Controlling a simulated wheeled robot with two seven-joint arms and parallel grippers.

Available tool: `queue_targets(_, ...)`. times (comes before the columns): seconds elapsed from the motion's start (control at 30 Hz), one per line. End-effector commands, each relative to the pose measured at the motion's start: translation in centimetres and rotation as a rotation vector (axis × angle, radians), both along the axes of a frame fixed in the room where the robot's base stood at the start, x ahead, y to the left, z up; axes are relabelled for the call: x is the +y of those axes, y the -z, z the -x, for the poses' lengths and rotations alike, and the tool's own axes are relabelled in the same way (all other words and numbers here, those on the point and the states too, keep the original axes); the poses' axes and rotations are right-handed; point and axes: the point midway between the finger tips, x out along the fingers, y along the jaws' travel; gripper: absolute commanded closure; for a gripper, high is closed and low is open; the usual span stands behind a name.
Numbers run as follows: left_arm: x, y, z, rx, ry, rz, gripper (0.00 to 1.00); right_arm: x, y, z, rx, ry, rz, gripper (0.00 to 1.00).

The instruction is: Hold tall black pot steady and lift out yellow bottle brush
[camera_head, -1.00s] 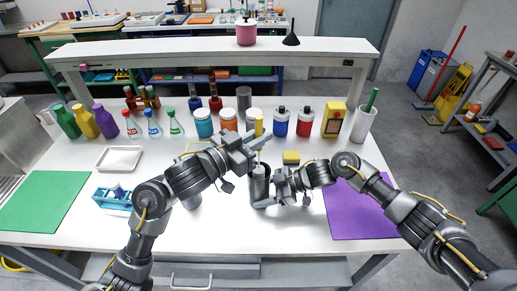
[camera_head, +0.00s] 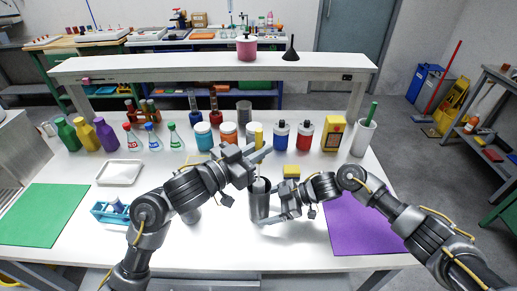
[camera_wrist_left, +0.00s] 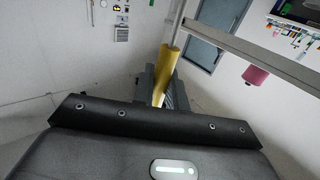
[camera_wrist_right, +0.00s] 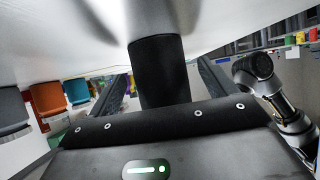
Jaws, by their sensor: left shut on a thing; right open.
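The tall black pot (camera_head: 259,207) stands upright on the white table in the head view. The yellow bottle brush (camera_head: 259,138) stands in it, with its thin shaft and pale lower part at the pot's mouth; its lower end is hidden. My left gripper (camera_head: 258,156) is shut on the brush's yellow handle above the pot, and the left wrist view shows the handle (camera_wrist_left: 163,70) between the fingers. My right gripper (camera_head: 270,210) is open at the pot's right side. In the right wrist view the dark pot (camera_wrist_right: 156,70) is between the spread fingers.
A yellow sponge (camera_head: 291,171) lies behind my right gripper. A purple mat (camera_head: 365,225) is at right, a blue rack (camera_head: 108,212) at left.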

Motion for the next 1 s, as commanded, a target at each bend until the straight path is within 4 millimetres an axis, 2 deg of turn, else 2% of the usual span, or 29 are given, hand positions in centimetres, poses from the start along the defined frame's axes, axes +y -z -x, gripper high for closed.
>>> queue_targets(0.3, 0.0, 0.0, 0.0, 0.0, 0.0, 0.0, 1.0, -5.9, -3.2, -0.1, -0.001, 0.003, 0.002, 0.16)
queue_targets(0.5, 0.0, 0.0, 0.0, 0.0, 0.0, 0.0, 1.0, -8.4, -4.6, -0.1, -0.002, 0.002, 0.001, 0.16)
queue_targets(0.7, 0.0, 0.0, 0.0, 0.0, 0.0, 0.0, 1.0, -9.2, -5.0, 0.0, -0.002, 0.001, 0.001, 0.16)
queue_targets(1.0, 0.0, -0.4, 0.0, 0.0, 0.0, 0.0, 1.0, -9.2, -5.4, 0.0, -0.002, 0.001, 0.0, 0.16)
